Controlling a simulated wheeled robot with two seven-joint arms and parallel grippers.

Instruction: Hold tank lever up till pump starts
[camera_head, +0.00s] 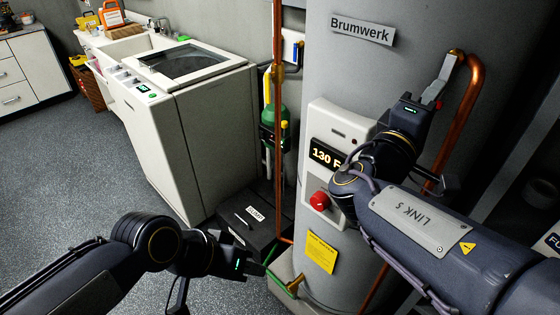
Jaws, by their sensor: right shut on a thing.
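The tall grey tank (340,75), marked Brumwerk, stands at the centre right. A pale metal lever (442,78) slants up to the brass fitting (456,54) at the tank's upper right. My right gripper (428,103) is shut on the lever's lower end, and its fingers are partly hidden. A small red part shows beside them. My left gripper (268,269) is low, in front of the tank's base, near a green-handled fitting (294,285). Its finger gap is not clear. A dark box (256,218) with a white label, seemingly the sump pump, sits on the floor left of the tank.
The tank's panel (352,118) reads 130 F, with a red knob (320,200) below. Copper pipes (474,95) run beside the tank. A white washer (190,110) stands left of it. Open grey floor (75,165) lies at the left.

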